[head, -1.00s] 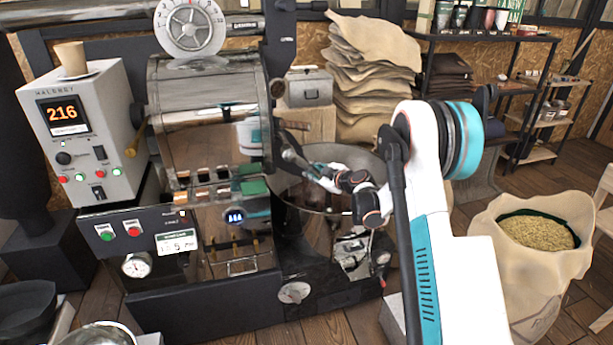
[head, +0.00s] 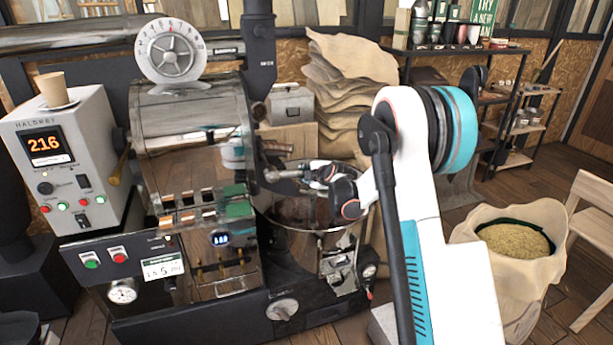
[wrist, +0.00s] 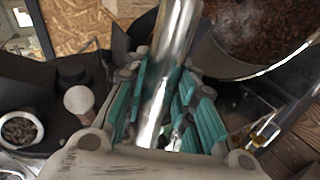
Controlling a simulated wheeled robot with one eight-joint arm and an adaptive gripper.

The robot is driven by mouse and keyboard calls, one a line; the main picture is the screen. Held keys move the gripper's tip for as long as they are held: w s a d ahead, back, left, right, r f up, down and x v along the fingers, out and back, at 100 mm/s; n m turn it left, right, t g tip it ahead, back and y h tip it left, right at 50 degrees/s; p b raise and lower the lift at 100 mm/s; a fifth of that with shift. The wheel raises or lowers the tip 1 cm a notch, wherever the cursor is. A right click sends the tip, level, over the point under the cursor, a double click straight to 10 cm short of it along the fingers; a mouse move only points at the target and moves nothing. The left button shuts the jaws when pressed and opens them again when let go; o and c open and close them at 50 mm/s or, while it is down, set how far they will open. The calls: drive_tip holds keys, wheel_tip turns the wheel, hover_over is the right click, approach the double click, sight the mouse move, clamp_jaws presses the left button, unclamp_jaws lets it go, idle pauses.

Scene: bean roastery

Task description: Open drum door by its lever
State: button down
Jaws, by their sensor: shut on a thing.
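My gripper (wrist: 162,105) is shut around a shiny metal bar (wrist: 172,45), the lever, with teal finger pads on both sides of it. In the head view my gripper (head: 285,173) is at the right side of the roaster's front, above the round cooling bin (head: 340,226). The lever is too small to make out clearly there. The drum (head: 188,125) is a grey metal cylinder left of my gripper. I cannot tell from these views how far its door stands open.
Dark brown beans (wrist: 245,35) with a steamy haze lie in the bin beside my gripper. A control box (head: 65,150) reading 216 stands left. A sack of pale beans (head: 515,240) stands at the right, with open floor near it.

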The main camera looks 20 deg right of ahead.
idle(0.4)
drive_tip(key=c, duration=1.3)
unclamp_jaws()
drive_tip(key=shift+r, duration=0.1)
drive_tip(key=v, duration=1.2)
